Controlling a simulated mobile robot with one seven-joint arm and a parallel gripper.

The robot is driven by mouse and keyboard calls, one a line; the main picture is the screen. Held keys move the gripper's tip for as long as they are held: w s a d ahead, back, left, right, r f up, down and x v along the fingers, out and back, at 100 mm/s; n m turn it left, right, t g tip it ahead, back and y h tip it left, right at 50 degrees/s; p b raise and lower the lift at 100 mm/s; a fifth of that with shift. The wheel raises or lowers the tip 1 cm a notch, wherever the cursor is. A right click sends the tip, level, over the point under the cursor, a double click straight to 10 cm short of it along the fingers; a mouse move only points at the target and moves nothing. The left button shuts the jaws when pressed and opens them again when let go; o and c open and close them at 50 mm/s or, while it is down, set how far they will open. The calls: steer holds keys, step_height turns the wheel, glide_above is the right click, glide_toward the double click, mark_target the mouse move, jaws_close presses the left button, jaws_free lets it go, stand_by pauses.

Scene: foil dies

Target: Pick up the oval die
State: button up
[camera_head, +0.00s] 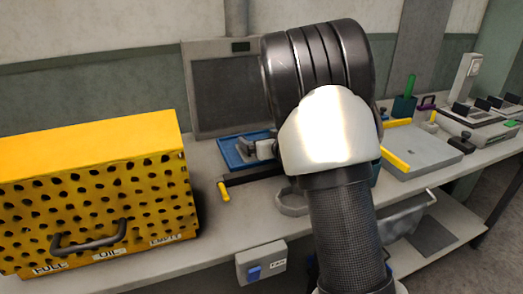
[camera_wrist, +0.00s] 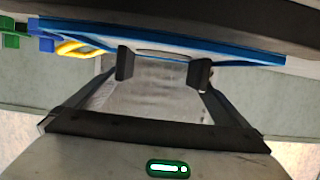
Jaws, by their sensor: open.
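A blue tray (camera_head: 230,158) lies on the bench, left of my arm, with a small grey piece (camera_head: 245,146) on it. I cannot tell whether this piece is the oval die. In the wrist view the tray's blue edge (camera_wrist: 245,62) runs across behind the fingers. My gripper (camera_wrist: 163,67) is open, one dark finger on each side. A thin grey curved edge (camera_wrist: 163,53) shows beyond the gap between the fingertips; its full shape is hidden. I see nothing held between the fingers. In the head view my arm hides much of the area around the gripper.
A yellow perforated box (camera_head: 95,190) fills the left bench. A dark bar with a yellow handle (camera_head: 223,192) lies in front of the tray. A grey plate with a yellow bar (camera_head: 396,160) is to the right. A dark panel (camera_head: 225,95) stands behind the tray.

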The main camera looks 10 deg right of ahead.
steer(key=shift+x, duration=0.75)
steer(key=shift+r, duration=0.15)
steer(key=c, duration=1.1)
